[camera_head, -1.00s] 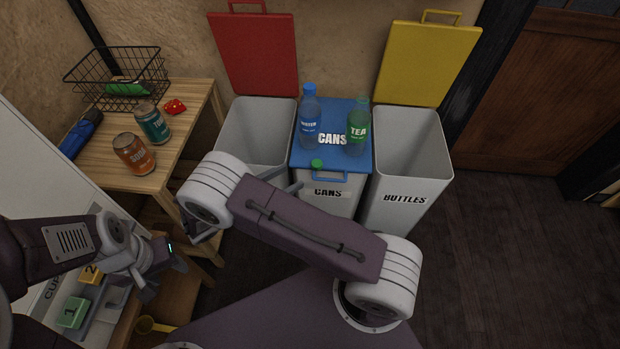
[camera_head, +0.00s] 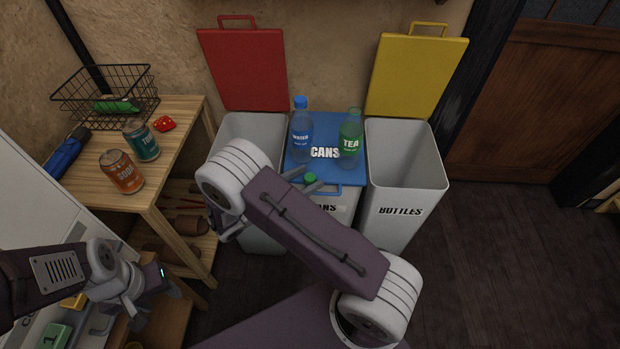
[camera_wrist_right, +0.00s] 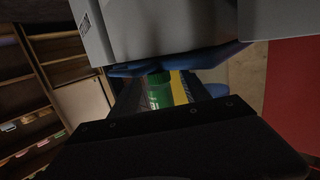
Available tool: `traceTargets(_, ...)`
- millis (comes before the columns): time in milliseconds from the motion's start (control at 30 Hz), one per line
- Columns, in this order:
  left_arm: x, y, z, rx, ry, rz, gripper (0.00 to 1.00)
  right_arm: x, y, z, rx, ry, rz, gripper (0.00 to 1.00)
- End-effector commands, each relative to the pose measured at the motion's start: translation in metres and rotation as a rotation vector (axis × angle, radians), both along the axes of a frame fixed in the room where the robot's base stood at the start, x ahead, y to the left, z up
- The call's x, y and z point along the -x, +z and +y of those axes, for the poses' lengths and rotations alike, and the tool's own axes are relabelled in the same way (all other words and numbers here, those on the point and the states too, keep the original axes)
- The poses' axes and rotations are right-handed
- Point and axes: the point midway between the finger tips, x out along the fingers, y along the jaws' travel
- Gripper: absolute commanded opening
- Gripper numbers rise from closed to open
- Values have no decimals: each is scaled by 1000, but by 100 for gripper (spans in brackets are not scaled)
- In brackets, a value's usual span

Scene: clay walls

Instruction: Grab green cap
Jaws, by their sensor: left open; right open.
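A small loose green cap (camera_head: 310,178) sits at the front edge of the blue lid (camera_head: 328,118) on the cans bin. The tea bottle (camera_head: 350,140), which has a green top, stands behind it on the lid. My right gripper (camera_head: 303,182) is open with its fingers at the loose cap; its arm hides part of the bin, and I cannot tell whether the fingers touch the cap. In the right wrist view a green object (camera_wrist_right: 160,92) shows between the fingers; I cannot tell if it is the cap or the bottle's label. My left gripper (camera_head: 158,300) is open and empty at the lower left.
A water bottle (camera_head: 301,135) stands on the lid left of the tea bottle. Open bins with a red lid (camera_head: 245,70) and a yellow lid (camera_head: 415,75) flank it. A wooden table (camera_head: 178,130) at left holds two cans and a wire basket (camera_head: 108,92).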

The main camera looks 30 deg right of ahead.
Motion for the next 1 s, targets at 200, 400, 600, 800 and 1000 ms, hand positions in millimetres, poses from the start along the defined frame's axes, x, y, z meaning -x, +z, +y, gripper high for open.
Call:
traceTargets(200,0,0,0,0,0,0,49,0,0,0,0,0,0,2)
traceTargets(400,0,0,0,0,0,0,49,0,0,0,0,0,0,0)
traceTargets(600,0,5,0,0,0,0,49,0,9,0,0,0,-1,0)
traceTargets(800,0,22,0,0,0,0,49,0,44,1,-2,0,-3,0)
traceTargets(1000,0,35,0,0,0,0,49,31,71,-30,2,-3,3,0)
